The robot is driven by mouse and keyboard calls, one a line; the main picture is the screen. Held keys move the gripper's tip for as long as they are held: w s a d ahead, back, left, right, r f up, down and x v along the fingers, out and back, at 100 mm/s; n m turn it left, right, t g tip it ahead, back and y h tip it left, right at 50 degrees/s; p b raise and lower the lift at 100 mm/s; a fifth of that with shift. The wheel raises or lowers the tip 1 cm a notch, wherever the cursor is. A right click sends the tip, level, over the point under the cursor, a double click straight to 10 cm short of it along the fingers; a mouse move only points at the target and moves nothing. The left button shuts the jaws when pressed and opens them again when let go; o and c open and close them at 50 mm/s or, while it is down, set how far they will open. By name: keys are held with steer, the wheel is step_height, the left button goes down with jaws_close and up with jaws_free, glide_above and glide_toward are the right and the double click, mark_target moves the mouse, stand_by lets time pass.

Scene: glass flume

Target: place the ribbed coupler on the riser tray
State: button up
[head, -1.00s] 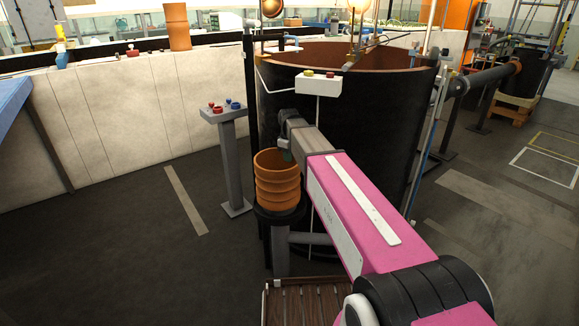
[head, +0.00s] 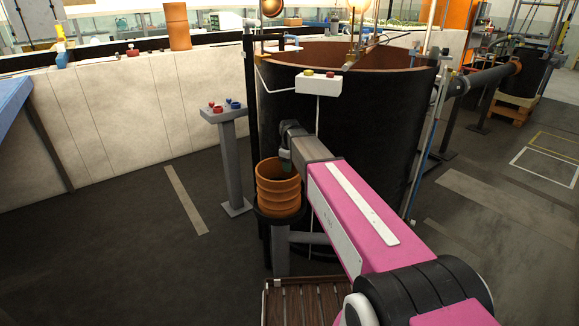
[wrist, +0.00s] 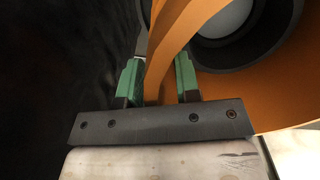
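The ribbed coupler (head: 278,192) is an orange-brown ringed tube, upright with its open end up. It is over the black round riser tray (head: 280,222), just left of the big black tank in the head view. Its lower end overlaps the tray top; I cannot tell whether it touches. My gripper (wrist: 158,80) has green fingers on either side of the coupler's wall (wrist: 210,80) in the wrist view, shut on it. In the head view the fingertips are mostly hidden by the coupler's rim.
The large black tank (head: 345,120) stands right behind the tray. A grey pedestal with red and blue knobs (head: 228,150) stands to the left. A slatted wooden platform (head: 305,300) is in front. The pale panelled wall (head: 140,110) runs behind. Floor at left is clear.

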steer(key=shift+r, duration=0.1)
step_height(320, 180, up, 8)
steer(key=shift+f, duration=0.2)
stand_by(0.5)
